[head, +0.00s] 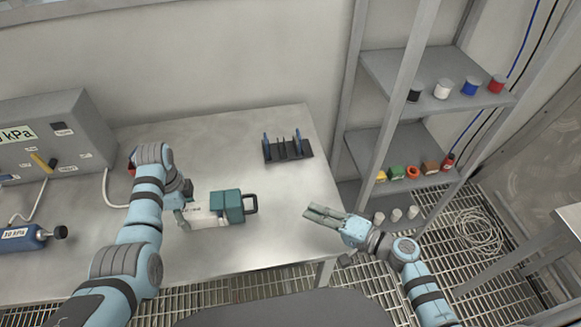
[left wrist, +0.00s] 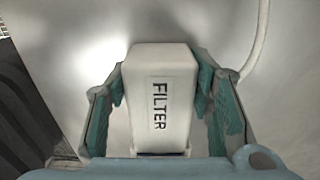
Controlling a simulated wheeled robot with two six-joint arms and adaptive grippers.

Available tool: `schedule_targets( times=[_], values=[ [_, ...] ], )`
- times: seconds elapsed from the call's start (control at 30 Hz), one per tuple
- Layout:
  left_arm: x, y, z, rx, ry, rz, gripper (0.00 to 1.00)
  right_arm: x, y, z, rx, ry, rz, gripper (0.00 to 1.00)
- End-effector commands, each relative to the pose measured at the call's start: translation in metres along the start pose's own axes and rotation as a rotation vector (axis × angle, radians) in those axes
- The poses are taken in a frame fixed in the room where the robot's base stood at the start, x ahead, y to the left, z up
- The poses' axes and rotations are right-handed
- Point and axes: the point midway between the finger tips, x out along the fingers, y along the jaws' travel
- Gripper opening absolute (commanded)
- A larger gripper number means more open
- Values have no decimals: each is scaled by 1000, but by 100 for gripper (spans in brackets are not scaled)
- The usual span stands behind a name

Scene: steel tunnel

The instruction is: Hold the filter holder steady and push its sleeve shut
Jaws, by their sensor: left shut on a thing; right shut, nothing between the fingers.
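The filter holder lies on the steel table. Its white body (head: 200,216) carries the word FILTER and also fills the middle of the left wrist view (left wrist: 160,90). Its teal sleeve (head: 227,205) with a dark loop handle (head: 251,203) is at the right end in the head view. My left gripper (head: 184,212) is shut on the white body, one finger on each side; in the left wrist view its fingers (left wrist: 160,105) flank the body. My right gripper (head: 312,216) is shut and empty, to the right of the handle and apart from it, near the table's right edge.
A dark rack with blue ends (head: 287,150) stands at the back right of the table (head: 215,140). A grey kPa box (head: 55,135) and a blue cylinder (head: 22,238) are on the left. Shelves with small coloured items (head: 437,105) stand right. Table between handle and right gripper is clear.

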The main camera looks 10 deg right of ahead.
Motion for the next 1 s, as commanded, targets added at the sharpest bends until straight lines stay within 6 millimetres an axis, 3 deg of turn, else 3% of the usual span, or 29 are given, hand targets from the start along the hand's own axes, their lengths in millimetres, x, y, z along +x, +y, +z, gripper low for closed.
schedule_targets(
  times=[0.17,0.2,0.3,0.67,1.0],
  values=[
    [0,0,0,0,-1,-1,15,0,0,0,0,1,0,0],
    [0,0,0,0,-1,-1,54,0,0,0,0,1,0,0],
    [0,0,0,0,-1,-1,70,0,0,0,0,1,0,0],
    [-5,-1,0,1,-1,-4,71,0,0,-1,0,2,0,0],
    [-69,-1,0,1,-1,-4,71,0,0,0,-1,2,0,0]
  ],
)
